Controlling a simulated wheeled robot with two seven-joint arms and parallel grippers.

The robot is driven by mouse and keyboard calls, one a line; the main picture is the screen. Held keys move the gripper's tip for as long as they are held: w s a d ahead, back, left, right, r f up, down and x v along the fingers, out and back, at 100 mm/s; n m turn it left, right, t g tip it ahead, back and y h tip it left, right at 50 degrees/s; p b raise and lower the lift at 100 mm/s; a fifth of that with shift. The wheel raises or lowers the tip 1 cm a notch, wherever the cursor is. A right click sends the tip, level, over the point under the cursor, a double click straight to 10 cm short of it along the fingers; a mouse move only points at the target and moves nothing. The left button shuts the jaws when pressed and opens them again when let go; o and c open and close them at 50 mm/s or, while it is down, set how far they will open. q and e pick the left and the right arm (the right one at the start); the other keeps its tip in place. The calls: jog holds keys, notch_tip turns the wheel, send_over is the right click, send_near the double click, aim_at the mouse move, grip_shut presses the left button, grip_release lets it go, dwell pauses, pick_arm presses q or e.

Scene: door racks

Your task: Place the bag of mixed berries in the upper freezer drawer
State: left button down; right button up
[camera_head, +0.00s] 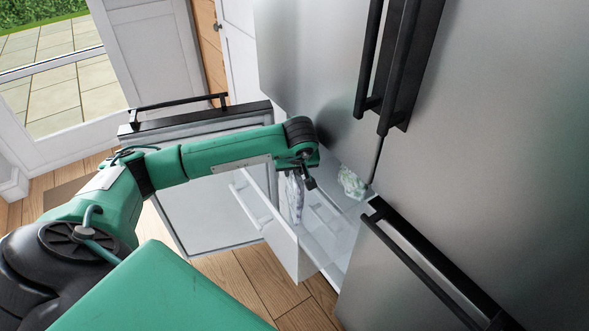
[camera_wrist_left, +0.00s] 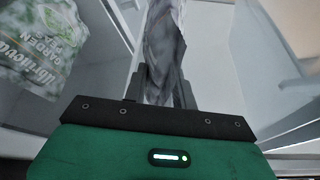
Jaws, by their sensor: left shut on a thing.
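My left gripper (camera_head: 303,174) reaches over the pulled-out upper freezer drawer (camera_head: 255,203). It is shut on a grey-purple bag (camera_head: 294,198), the bag of mixed berries, which hangs down from the fingers above or inside the drawer; I cannot tell whether it touches the drawer floor. In the left wrist view the bag (camera_wrist_left: 164,50) stands between the two dark fingers (camera_wrist_left: 160,88), its label not readable. My right gripper is not in view.
A green and white bag of garden peas (camera_head: 351,183) lies at the drawer's back right; it also shows in the left wrist view (camera_wrist_left: 38,45). The freezer door (camera_head: 210,190) stands open at left. Another steel door (camera_head: 400,275) with a black handle is at right.

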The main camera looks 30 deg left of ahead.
pick_arm(q)
jog(key=shift+f, duration=0.25)
jog(key=c, duration=1.1)
grip_release()
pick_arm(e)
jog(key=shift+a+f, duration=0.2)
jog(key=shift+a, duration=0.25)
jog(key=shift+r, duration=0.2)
pick_arm(q)
jog(key=shift+r, duration=0.1)
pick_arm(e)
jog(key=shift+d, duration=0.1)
